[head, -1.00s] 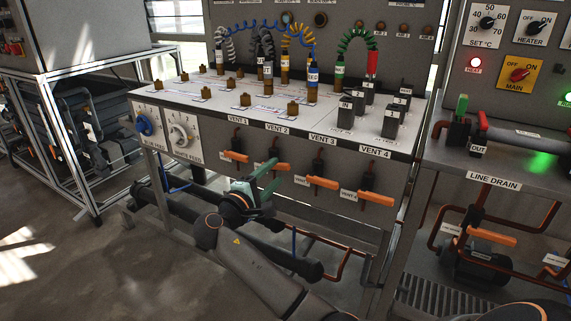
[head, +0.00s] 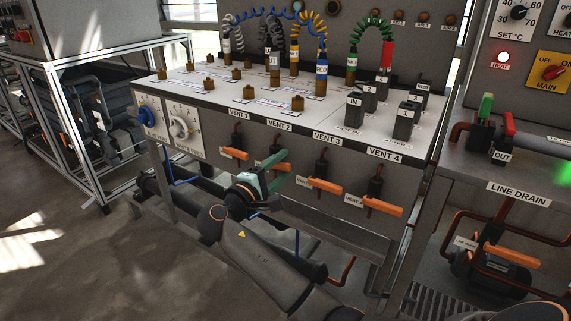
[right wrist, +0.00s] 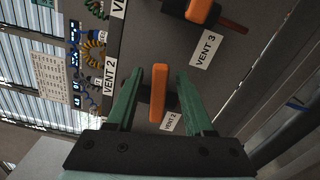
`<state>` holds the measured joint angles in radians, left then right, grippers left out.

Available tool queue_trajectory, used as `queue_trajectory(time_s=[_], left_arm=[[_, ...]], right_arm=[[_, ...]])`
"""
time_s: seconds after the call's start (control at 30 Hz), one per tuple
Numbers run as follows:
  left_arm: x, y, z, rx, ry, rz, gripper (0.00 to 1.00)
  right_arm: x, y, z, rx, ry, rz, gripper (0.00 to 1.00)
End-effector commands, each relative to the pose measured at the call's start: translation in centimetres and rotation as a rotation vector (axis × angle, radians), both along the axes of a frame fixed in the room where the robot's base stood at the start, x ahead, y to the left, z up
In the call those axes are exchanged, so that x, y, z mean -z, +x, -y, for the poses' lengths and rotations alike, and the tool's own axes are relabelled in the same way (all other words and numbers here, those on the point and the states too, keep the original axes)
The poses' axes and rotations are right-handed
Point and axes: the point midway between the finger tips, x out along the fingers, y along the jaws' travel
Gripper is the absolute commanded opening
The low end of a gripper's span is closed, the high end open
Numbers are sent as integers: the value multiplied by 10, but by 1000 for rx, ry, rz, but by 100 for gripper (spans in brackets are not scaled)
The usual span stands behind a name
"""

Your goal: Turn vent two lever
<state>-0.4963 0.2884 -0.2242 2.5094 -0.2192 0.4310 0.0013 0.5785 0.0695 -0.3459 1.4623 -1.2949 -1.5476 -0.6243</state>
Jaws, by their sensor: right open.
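The vent two lever has an orange handle (head: 283,167) on the grey front panel below the VENT 2 label (head: 279,127). In the head view it sticks out to the right, partly hidden by my right gripper (head: 275,181). In the right wrist view the orange handle (right wrist: 159,92) lies between the two green fingers of the open right gripper (right wrist: 157,98), with visible gaps on both sides. I cannot tell whether the fingertips reach past the handle. My left gripper is not in view.
Similar orange levers sit beside it: vent 1 (head: 236,153) to the left, vent 3 (head: 325,186) and vent 4 (head: 383,207) to the right. A bench top (head: 220,93) with brass fittings overhangs the panel. A lower bench with a line drain lever (head: 512,256) stands right.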

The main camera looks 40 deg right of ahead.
Motion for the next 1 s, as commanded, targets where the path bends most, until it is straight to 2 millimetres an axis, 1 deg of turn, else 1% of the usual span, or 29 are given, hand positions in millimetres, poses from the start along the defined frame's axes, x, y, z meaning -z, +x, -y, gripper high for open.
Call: queue_trajectory(time_s=[0.4,0.87,1.0], left_arm=[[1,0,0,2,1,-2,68],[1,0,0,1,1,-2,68],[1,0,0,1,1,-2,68]], right_arm=[[0,0,-1,0,0,0,52],[0,0,-1,0,0,0,1],[0,0,-1,0,0,-1,0]])
